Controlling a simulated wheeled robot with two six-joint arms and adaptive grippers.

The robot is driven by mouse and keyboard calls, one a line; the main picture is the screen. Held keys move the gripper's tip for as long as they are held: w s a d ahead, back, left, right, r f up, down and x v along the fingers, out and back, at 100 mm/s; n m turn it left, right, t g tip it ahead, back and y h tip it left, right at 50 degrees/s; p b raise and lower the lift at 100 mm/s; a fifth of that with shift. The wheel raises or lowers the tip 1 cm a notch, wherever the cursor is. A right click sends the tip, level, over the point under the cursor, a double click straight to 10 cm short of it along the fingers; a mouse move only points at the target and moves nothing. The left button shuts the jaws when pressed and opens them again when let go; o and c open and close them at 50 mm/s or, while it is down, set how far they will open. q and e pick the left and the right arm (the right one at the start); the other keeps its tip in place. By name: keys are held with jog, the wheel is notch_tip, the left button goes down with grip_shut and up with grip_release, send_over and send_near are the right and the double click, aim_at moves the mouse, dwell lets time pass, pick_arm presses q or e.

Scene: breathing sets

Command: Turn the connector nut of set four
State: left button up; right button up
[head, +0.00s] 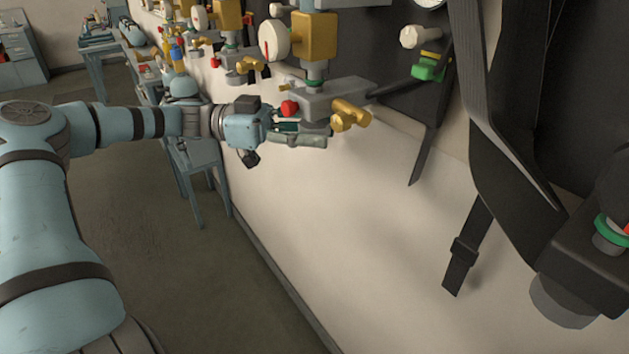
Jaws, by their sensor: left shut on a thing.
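My left gripper (302,135) comes in from the left and is at the underside of the grey valve block (330,101) of the nearest upright set. Its fingers are shut on a part there, taken to be the connector nut, which the fingers and block mostly hide. A red knob (289,108) sits just above the fingers. A brass fitting (350,115) sticks out at the block's right, clear of the fingers. Above the block are a brass body (314,37) and a white gauge (273,40). My right gripper is not in view.
More sets (233,52) line the pale wall (330,200) farther back. Black straps (480,215) hang at the right, beside a dark unit with a green ring (609,230). A blue-grey table (195,155) stands behind my arm. The floor (190,260) at lower left is clear.

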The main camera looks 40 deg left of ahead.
pick_arm(q)
jog(key=shift+d+f+m+g+h+b, duration=0.15)
jog(key=shift+f+m+g+h+b, duration=0.25)
jog(key=shift+m+g+b, duration=0.5)
jog(key=shift+r+m+g+h+p, duration=0.35)
jog(key=shift+m+g+p, duration=0.2)
jog(key=shift+g, duration=0.65)
jog(key=shift+a+r+m+g+h+p, duration=0.1)
jog(key=shift+m+g+h+p, duration=0.1)
jog(key=shift+m+g, duration=0.25)
jog(key=shift+a+r+m+g+h+p, duration=0.1)
jog(key=shift+m+g+p, duration=0.1)
jog(key=shift+g, duration=0.45)
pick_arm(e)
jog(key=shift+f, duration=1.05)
pick_arm(q)
jog(key=shift+g, duration=0.3)
jog(key=o, duration=1)
jog(key=shift+o, duration=0.8)
jog(key=shift+d, duration=0.15)
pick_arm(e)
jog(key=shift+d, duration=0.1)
pick_arm(q)
jog(key=shift+f, duration=0.1)
